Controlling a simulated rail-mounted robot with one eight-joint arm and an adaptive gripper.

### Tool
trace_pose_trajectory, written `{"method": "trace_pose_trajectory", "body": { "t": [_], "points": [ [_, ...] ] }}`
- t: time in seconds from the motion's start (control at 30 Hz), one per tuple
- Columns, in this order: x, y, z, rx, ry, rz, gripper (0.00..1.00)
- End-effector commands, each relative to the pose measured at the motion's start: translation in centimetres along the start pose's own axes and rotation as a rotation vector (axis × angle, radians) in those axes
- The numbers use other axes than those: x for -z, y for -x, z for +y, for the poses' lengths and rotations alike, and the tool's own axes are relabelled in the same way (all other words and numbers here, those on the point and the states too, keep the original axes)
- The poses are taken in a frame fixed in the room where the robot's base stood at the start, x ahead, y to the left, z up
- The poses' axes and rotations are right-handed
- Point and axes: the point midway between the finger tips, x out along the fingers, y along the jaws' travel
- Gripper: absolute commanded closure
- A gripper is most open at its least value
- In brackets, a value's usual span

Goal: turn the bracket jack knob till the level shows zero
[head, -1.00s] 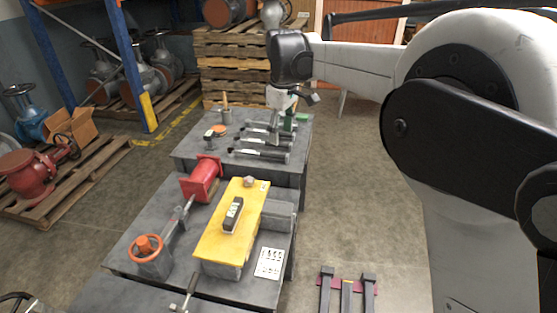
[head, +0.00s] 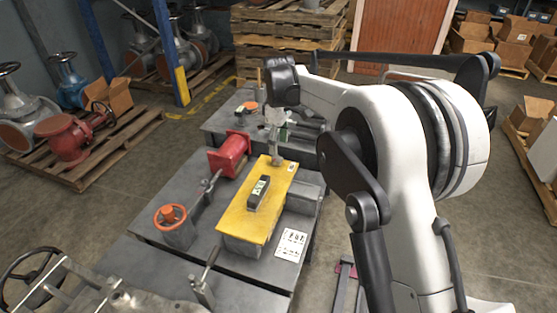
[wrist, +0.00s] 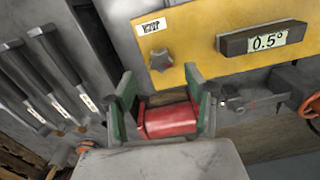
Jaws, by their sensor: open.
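The yellow bracket plate (head: 236,222) lies on the grey bench, and its surface also shows in the wrist view (wrist: 205,42). The star-shaped grey knob (wrist: 160,60) is near one end of it, beside a small printed label. The dark level (wrist: 263,38) is on the plate, and its display reads 0.5°. The level also shows in the head view (head: 259,190). My gripper (wrist: 160,76) is open and empty, with green-padded fingers just short of the knob, apart from it. In the head view my gripper (head: 276,140) is above the plate's far end.
A red flanged part (head: 229,153) stands left of the plate and shows between my fingers in the wrist view. An orange handwheel (head: 171,215) is at the bench's left. A white printed card (head: 291,244) lies at right. Several black-handled tools (wrist: 35,80) lie nearby.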

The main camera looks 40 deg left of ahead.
Motion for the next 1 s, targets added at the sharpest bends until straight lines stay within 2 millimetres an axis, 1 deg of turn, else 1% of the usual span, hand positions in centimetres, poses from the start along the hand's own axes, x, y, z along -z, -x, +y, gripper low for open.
{"method": "trace_pose_trajectory", "body": {
  "t": [0.03,0.1,0.3,0.5,0.77,0.8,0.87,1.0],
  "points": [
    [0.0,-1.2,0.0,0.000,0.000,0.000,0.51],
    [0.0,-2.4,0.0,0.000,0.000,0.000,0.51],
    [0.0,-5.1,0.0,0.000,0.000,0.000,0.51],
    [0.0,-6.2,0.0,0.000,0.000,0.000,0.51],
    [0.0,-6.3,0.0,0.000,0.000,0.000,0.51],
    [0.0,-6.3,0.0,0.000,0.000,0.000,0.52],
    [0.0,-6.3,0.0,0.000,0.000,0.000,0.60],
    [0.0,-6.3,0.0,0.000,0.000,0.000,0.79]
  ]
}}
